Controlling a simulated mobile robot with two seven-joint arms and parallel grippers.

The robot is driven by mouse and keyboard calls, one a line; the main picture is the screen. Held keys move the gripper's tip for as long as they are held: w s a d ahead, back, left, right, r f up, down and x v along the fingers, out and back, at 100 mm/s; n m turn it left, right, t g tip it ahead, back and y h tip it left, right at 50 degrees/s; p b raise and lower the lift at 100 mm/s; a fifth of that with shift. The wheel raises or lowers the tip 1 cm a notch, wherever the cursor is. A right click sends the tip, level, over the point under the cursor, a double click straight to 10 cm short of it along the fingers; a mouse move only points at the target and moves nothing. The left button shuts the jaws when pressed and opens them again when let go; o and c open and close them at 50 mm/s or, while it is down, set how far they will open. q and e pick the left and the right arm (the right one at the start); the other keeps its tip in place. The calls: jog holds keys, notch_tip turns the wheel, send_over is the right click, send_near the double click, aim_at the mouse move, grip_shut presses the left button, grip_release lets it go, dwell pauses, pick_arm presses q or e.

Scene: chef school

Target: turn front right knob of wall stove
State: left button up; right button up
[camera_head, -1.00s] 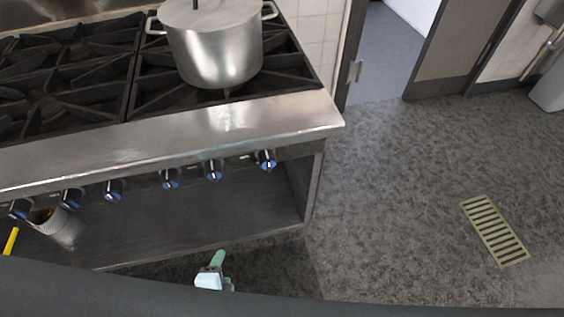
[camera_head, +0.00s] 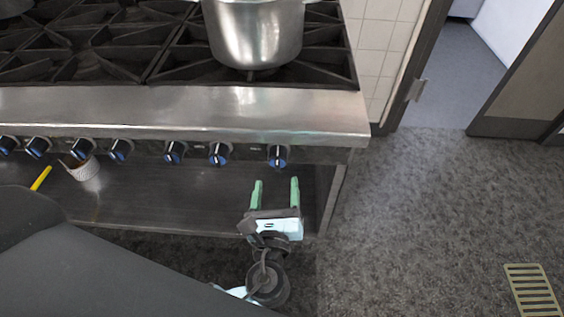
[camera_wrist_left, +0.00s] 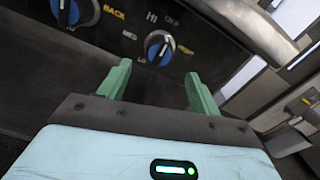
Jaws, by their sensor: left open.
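The wall stove (camera_head: 180,112) has a row of dark knobs with blue rims along its front panel. The rightmost knob (camera_head: 277,156) is near the stove's right corner. It also shows in the left wrist view (camera_wrist_left: 160,47), with HI and OFF printed above it. My left gripper (camera_head: 276,182) is open, its two green fingers pointing at this knob from below and in front. In the left wrist view the knob lies beyond and between the fingertips (camera_wrist_left: 157,70), apart from them. My right gripper is not in view.
A steel pot (camera_head: 255,35) stands on the right burner grates. A lower shelf (camera_head: 170,195) runs under the knobs, with a ribbed cup (camera_head: 84,168) at left. Another knob (camera_wrist_left: 73,12) marked BACK is to the left. Open floor (camera_head: 420,220) is at right.

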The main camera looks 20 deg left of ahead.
aim_at(278, 166)
pick_arm(q)
jog(key=shift+w+a, duration=0.2)
jog(key=shift+w, duration=0.25)
jog(key=x, duration=0.6)
jog(key=shift+w, duration=0.4)
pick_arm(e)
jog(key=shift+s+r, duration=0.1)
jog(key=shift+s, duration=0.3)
pick_arm(q)
jog(key=c, duration=1)
jog(key=shift+o, duration=0.2)
jog(key=shift+f, duration=0.1)
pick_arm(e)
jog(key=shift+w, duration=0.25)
